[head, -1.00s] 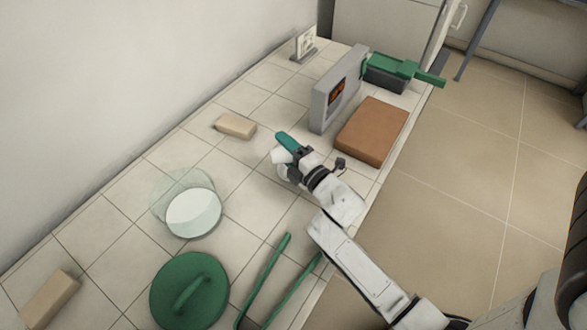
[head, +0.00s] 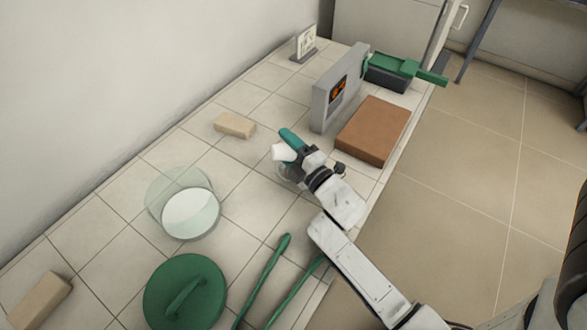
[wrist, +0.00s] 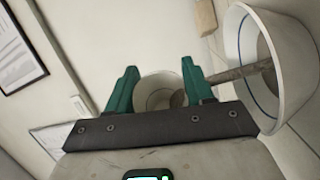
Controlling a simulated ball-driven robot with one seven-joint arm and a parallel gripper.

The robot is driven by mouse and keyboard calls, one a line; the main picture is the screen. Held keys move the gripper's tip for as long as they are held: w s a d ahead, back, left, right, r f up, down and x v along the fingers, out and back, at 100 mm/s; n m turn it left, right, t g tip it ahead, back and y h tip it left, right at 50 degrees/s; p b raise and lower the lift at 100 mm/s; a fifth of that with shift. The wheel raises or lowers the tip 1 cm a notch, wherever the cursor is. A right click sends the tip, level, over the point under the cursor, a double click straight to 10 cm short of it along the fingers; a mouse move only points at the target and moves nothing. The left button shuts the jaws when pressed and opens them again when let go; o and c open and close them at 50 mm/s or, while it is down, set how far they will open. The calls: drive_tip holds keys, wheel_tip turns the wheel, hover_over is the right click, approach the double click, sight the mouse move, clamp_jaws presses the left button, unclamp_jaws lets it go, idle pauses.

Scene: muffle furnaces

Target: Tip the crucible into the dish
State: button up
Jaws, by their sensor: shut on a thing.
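My gripper (head: 284,146) has teal fingers and is shut on the white crucible (head: 281,153), which is tipped on its side. In the wrist view the crucible (wrist: 157,93) sits between the two fingers, with some grey matter at its mouth. The white dish (wrist: 240,58) with a blue line inside lies at the right of the wrist view, towards the counter. A grey streak runs from the crucible, behind the right finger, into the dish. In the head view the dish (head: 286,171) is mostly hidden beneath my gripper.
A clear round vessel (head: 152,195) with a white disc, a green lid (head: 185,293) and green tongs (head: 262,280) lie on the near counter. A brown block (head: 374,130) and a grey panel (head: 338,88) stand at the right. A beige brick (head: 234,125) lies behind.

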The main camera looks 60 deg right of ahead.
drive_tip(key=shift+m+b, duration=0.3)
drive_tip(key=shift+b, duration=0.15)
idle(0.7)
drive_tip(key=shift+a+r+n+p, duration=0.1)
drive_tip(key=shift+r+n+p, duration=0.15)
drive_tip(key=shift+n+p, duration=0.4)
drive_tip(key=shift+w+a+f+n+g+y+p, duration=0.15)
drive_tip(key=shift+n+g+p, duration=0.1)
drive_tip(key=shift+n+p, duration=0.3)
drive_tip(key=shift+w+a+r+n+g+y+p, duration=0.15)
drive_tip(key=shift+n+g+p, duration=0.1)
drive_tip(key=shift+n+p, duration=0.25)
drive_tip(key=shift+s+d+f, duration=0.1)
drive_tip(key=shift+f, duration=0.2)
